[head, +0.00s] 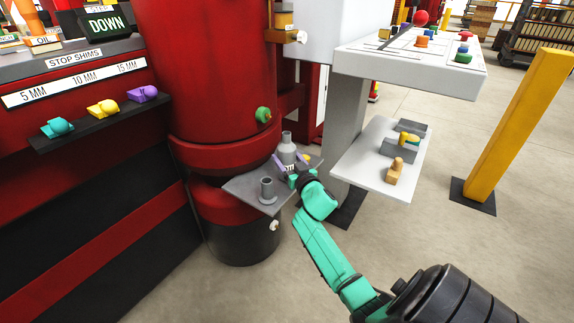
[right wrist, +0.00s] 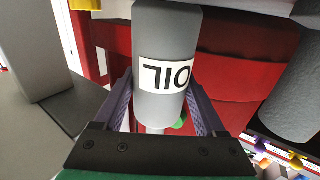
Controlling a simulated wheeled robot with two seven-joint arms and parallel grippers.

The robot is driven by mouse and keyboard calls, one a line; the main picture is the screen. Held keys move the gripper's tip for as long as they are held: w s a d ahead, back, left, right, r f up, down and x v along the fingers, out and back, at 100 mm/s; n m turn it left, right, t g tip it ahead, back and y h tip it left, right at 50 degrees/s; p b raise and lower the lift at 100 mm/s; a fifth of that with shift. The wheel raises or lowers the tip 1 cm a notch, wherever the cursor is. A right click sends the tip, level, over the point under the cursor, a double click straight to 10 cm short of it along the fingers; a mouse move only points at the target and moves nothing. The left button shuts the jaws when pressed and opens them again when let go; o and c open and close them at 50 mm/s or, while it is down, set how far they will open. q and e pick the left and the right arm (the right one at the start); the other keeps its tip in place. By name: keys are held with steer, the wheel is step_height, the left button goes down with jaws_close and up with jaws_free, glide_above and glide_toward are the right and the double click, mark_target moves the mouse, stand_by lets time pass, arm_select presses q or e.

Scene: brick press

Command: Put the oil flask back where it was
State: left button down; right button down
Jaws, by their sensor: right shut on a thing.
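The oil flask (head: 287,150) is a grey bottle with a narrow neck and looks upright at the small grey shelf on the red press column. My right gripper (head: 291,163) is shut on it, with one purple finger on each side. In the right wrist view the flask (right wrist: 165,45) shows its white OIL label upside down between the fingers (right wrist: 160,108). I cannot tell whether its base touches the shelf (head: 243,188). My left gripper is not in view.
A short grey open cylinder (head: 267,190) stands on the shelf left of the flask. A green knob (head: 263,115) sticks out of the red column (head: 215,75) above. A yellow post (head: 512,125) stands further right.

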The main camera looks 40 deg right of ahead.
steer(key=shift+f, duration=0.3)
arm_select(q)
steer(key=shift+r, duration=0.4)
arm_select(e)
steer(key=shift+r, duration=0.1)
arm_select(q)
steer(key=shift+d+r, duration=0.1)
arm_select(e)
jaws_free()
arm_select(q)
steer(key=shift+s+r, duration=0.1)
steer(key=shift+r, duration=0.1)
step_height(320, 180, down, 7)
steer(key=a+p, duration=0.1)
steer(key=p, duration=0.1)
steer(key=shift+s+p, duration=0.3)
steer(key=shift+p, duration=0.05)
arm_select(e)
steer(key=v, duration=1.2)
